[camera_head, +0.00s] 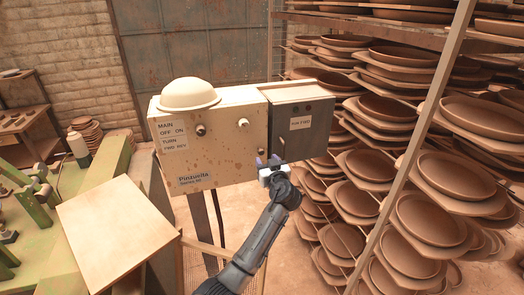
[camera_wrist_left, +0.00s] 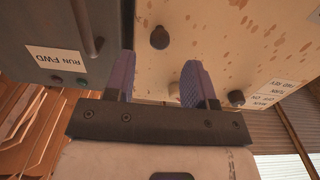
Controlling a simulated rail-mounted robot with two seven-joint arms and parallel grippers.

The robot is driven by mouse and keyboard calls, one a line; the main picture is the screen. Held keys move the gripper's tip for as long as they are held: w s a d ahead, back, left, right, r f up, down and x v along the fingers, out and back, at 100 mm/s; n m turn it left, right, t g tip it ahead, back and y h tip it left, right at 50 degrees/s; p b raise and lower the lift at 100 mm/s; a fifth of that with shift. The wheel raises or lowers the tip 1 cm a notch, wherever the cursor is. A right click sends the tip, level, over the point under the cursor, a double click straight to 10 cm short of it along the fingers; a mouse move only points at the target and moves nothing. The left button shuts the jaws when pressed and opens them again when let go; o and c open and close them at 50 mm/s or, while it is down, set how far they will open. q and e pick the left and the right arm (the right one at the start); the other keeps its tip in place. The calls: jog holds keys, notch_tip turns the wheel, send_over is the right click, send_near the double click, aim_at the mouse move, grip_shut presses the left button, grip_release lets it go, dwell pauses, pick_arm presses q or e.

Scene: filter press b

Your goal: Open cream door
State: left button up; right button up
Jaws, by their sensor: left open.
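In the left wrist view the cream door (camera_wrist_left: 240,50) fills the upper right, seen upside down. My left gripper (camera_head: 268,160) is open with nothing seen between its purple fingers, in front of the lower seam between cream door and grey box. In the left wrist view its fingers (camera_wrist_left: 157,80) point toward the panel. My right gripper is not in view.
A grey box (camera_head: 300,128) labelled "RUN FWD" adjoins on the right; its bar handle (camera_wrist_left: 88,28) shows near my fingers. A cream dome (camera_head: 188,93) sits on top. Racks of brown dishes (camera_head: 430,220) stand right. A tan board (camera_head: 118,228) lies at lower left.

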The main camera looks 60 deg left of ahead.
aim_at(262, 153)
pick_arm(q)
jog(key=shift+p+x, duration=0.65)
jog(key=shift+x, duration=2.1)
grip_shut()
